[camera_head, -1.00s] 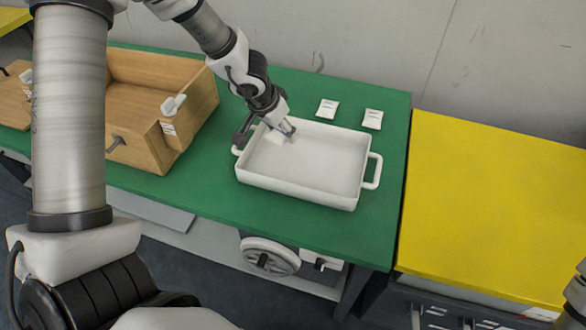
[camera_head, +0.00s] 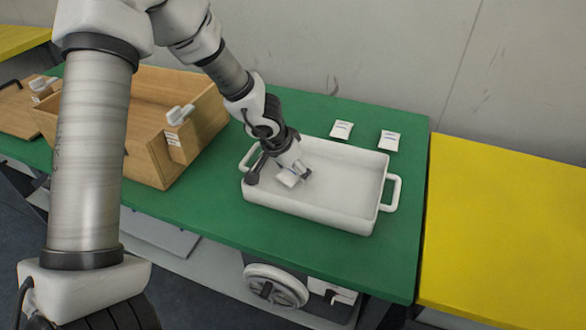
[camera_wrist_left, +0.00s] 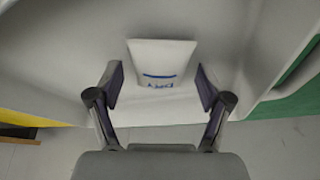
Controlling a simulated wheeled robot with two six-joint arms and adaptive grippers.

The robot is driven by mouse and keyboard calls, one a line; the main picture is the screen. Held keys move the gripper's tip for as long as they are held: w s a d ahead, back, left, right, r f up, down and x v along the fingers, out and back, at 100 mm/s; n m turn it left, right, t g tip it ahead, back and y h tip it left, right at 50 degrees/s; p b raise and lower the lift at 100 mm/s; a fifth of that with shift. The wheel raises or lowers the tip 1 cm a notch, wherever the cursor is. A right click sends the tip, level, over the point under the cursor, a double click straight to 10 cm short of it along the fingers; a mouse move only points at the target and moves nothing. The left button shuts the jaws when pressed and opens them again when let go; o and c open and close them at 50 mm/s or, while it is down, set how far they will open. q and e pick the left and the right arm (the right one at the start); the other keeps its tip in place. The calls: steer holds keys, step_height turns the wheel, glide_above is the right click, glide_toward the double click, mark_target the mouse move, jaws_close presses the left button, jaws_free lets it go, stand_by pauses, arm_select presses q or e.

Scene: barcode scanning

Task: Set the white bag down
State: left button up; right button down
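The white bag (camera_head: 290,176), with blue print, is at the left part of the white two-handled tray (camera_head: 345,210). In the left wrist view the bag (camera_wrist_left: 160,60) lies between the fingers of my left gripper (camera_wrist_left: 160,92), with a narrow gap on each side. The gripper (camera_head: 282,178) reaches down inside the tray, open around the bag. The bag appears to rest on the tray floor, though the fingers partly hide it in the head view. My right gripper is not in view.
Two more white bags lie on the green table (camera_head: 300,105) behind the tray, one left (camera_head: 341,130) and one right (camera_head: 389,141). A wooden box (camera_head: 160,140) with a white scanner-like device (camera_head: 181,114) stands left. A yellow surface (camera_head: 510,230) is at right.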

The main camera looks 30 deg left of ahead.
arm_select(q)
steer(key=p+v, duration=0.8)
steer(key=v, duration=0.4)
steer(key=shift+r+p, duration=0.25)
steer(key=shift+p, duration=0.05)
